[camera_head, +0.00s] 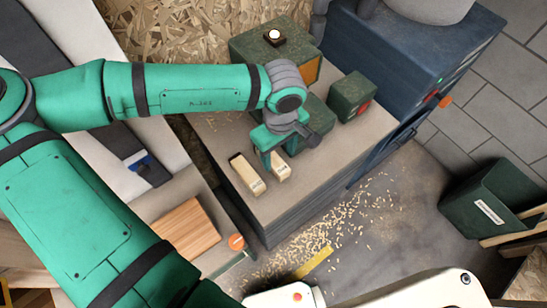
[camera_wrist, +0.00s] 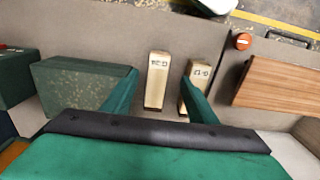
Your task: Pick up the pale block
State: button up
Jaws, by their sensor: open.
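Two pale blocks lie side by side on the grey-brown bench top. One pale block (camera_head: 280,171) is the right one in the head view and shows between my fingers in the wrist view (camera_wrist: 157,82). The other pale block (camera_head: 246,175), with a dark far end, lies to its left; in the wrist view it is on the right (camera_wrist: 201,75), partly hidden by a finger. Both carry small dark markings. My gripper (camera_head: 281,153) is open above the right block, hiding part of it; its two fingers also show in the wrist view (camera_wrist: 158,75). Contact cannot be told.
Green boxes (camera_head: 352,96) stand on the bench beyond my gripper, one close by (camera_wrist: 80,82). A striped wooden block (camera_head: 186,229) and an orange knob (camera_head: 236,241) are at lower left. A dark green bin (camera_head: 489,205) stands right. Wood chips litter the floor.

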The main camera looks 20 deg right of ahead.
aim_at(281, 166)
jog(key=f, duration=0.2)
jog(key=shift+a+f, duration=0.2)
jog(key=shift+f, duration=0.15)
jog(key=shift+s+d+f, duration=0.1)
jog(key=shift+d+f, duration=0.05)
jog(key=shift+f, duration=0.75)
jog(key=shift+s+d+f, duration=0.1)
jog(key=shift+d+f, duration=0.05)
jog(key=shift+f, duration=0.7)
jog(key=shift+s+d+f, duration=0.1)
jog(key=shift+d+f, duration=0.05)
jog(key=shift+f, duration=0.75)
jog(key=shift+w, duration=0.2)
jog(key=c, duration=1.2)
jog(key=shift+o, duration=0.2)
